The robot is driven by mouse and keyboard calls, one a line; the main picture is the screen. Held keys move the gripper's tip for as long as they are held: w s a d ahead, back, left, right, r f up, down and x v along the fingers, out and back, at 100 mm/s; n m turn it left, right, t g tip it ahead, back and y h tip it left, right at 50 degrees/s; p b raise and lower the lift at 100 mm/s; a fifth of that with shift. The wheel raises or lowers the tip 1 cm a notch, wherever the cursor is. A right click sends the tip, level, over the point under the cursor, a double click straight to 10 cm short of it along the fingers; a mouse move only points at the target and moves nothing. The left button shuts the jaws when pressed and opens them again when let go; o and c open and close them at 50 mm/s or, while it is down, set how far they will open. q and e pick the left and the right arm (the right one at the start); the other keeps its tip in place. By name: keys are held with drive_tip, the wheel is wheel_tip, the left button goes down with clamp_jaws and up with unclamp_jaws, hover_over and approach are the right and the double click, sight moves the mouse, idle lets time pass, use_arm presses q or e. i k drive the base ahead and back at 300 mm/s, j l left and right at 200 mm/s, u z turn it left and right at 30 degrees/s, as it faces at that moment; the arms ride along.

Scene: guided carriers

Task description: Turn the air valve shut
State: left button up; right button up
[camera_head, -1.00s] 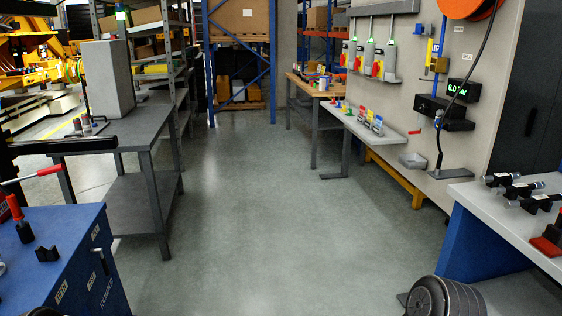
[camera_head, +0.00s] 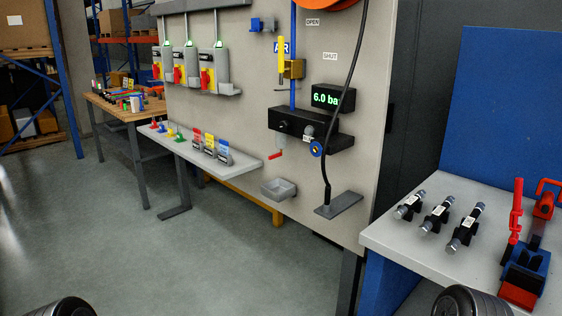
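The air valve (camera_head: 292,69) is a brass-coloured body on a blue vertical pipe, on the light panel in the camera_head view. Its yellow handle (camera_head: 281,58) stands upright, roughly in line with the pipe. An OPEN label (camera_head: 312,22) is above and to the right of it, and a SHUT label (camera_head: 329,57) is to its right. A black display (camera_head: 326,97) beside the pipe reads 6.0 bar in green. Dark rounded parts of my arms show at the bottom left and bottom right corners. Neither gripper is in view, and nothing of mine touches the valve.
A black box (camera_head: 312,130) sits below the valve. A black hose hangs from the orange reel (camera_head: 331,3). A narrow grey shelf (camera_head: 247,164) and a small grey bin (camera_head: 279,189) jut out below. A grey workbench (camera_head: 400,238) stands at right. Floor at left is clear.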

sight(282, 69)
drive_tip(key=i+j+z, duration=0.45)
drive_tip(key=i+j, duration=0.3)
drive_tip(key=i, duration=0.3)
drive_tip(key=i+j+z, duration=0.45)
drive_tip(key=i+j, duration=0.45)
drive_tip(key=j, duration=0.15)
